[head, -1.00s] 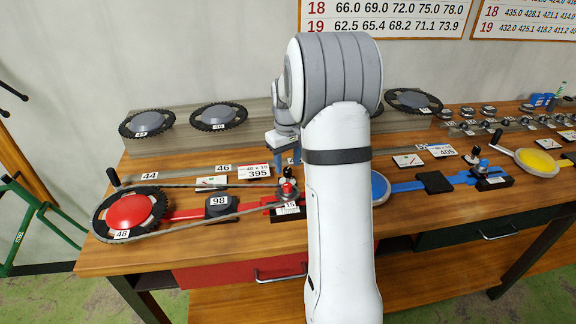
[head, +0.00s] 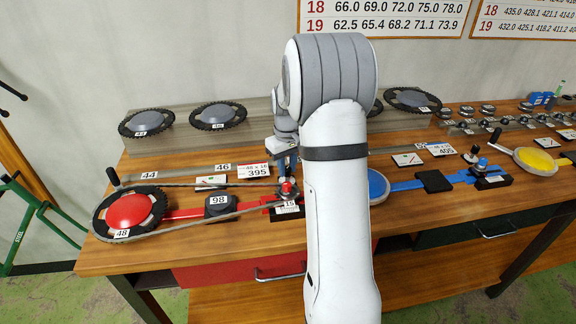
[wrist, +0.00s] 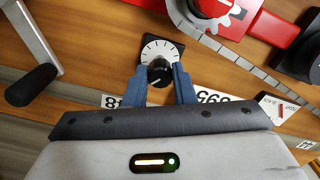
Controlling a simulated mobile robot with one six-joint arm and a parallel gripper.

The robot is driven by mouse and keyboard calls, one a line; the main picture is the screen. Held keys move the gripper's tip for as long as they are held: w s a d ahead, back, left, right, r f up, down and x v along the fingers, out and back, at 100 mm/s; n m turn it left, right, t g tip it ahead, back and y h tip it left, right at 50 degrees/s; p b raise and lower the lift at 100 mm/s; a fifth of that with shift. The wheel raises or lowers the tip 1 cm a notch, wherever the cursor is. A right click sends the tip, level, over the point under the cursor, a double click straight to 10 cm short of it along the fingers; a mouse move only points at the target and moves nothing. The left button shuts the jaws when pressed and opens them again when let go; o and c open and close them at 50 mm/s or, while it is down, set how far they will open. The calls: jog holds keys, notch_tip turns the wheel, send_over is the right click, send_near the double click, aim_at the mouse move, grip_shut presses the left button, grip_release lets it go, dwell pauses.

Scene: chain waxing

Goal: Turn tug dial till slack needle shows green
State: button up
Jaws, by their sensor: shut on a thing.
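The tug dial is a black knob (wrist: 158,70) on a white, marked dial face (wrist: 161,49). My gripper (wrist: 167,80) has its blue fingers closed on the knob's two sides in the wrist view. In the head view my gripper (head: 288,158) is low over the bench behind the red tensioner (head: 287,188), and the dial is hidden there. The slack gauge is a small white plate (head: 211,182) left of the 395 label in the head view. It also shows at the right in the wrist view (wrist: 282,110), where its needle is too small to read surely.
A chain (wrist: 240,65) runs from the red-hubbed chainring (head: 130,211) to the tensioner. The 395 label (head: 254,171) lies beside my gripper. A crank with a black handle (wrist: 32,85) stands left in the wrist view. My arm hides part of the bench.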

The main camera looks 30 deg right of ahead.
jog(key=shift+d, duration=0.1)
jog(key=shift+c, duration=0.2)
grip_shut()
grip_release()
jog(key=shift+m, duration=0.3)
jog(key=m, duration=0.3)
jog(key=shift+b, duration=0.3)
jog(key=shift+m, duration=2.1)
jog(key=o, duration=1)
